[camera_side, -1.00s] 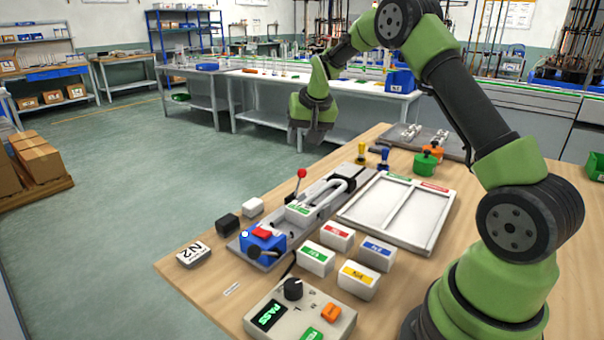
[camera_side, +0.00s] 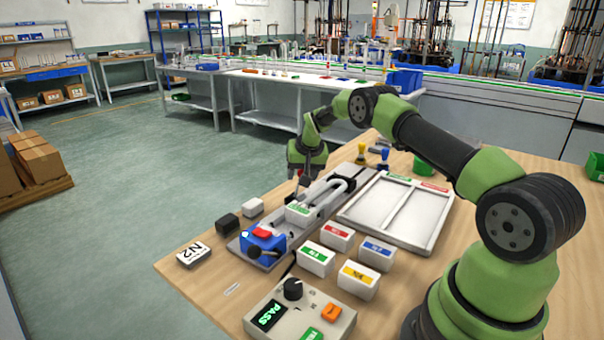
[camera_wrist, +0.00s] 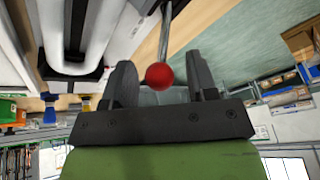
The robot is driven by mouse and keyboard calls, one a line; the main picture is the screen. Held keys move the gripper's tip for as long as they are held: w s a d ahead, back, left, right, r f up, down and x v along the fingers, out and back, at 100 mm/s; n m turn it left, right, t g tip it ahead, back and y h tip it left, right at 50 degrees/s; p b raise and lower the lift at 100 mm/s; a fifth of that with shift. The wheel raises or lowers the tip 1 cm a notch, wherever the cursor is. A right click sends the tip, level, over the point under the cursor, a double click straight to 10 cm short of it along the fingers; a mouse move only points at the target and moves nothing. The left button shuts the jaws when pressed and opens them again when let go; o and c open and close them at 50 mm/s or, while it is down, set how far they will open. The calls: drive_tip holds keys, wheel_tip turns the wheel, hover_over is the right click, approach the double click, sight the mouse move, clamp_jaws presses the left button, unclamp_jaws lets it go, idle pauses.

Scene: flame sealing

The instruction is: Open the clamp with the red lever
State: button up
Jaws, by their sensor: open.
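The clamp's red lever knob (camera_wrist: 159,76) sits between the two open fingers of my gripper (camera_wrist: 161,84) in the wrist view, and its metal shaft (camera_wrist: 166,35) runs up from it. No closed grip on the knob shows. In the side view my gripper (camera_side: 301,177) is low over the grey fixture, at the lever's place, and mostly hides the lever. The white block with a green label (camera_side: 299,210) is on the fixture in front of the gripper. A white U-shaped tube (camera_side: 340,189) lies behind it and also shows in the wrist view (camera_wrist: 72,68).
A blue unit with a red top (camera_side: 262,241) is at the fixture's near end. A white divided tray (camera_side: 352,212) lies to its right. Several labelled blocks and a control box (camera_side: 299,316) reading PASS are nearer. Black (camera_side: 228,223) and white (camera_side: 253,207) blocks stand left.

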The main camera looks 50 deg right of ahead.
drive_tip(key=shift+f, duration=0.2)
clamp_jaws()
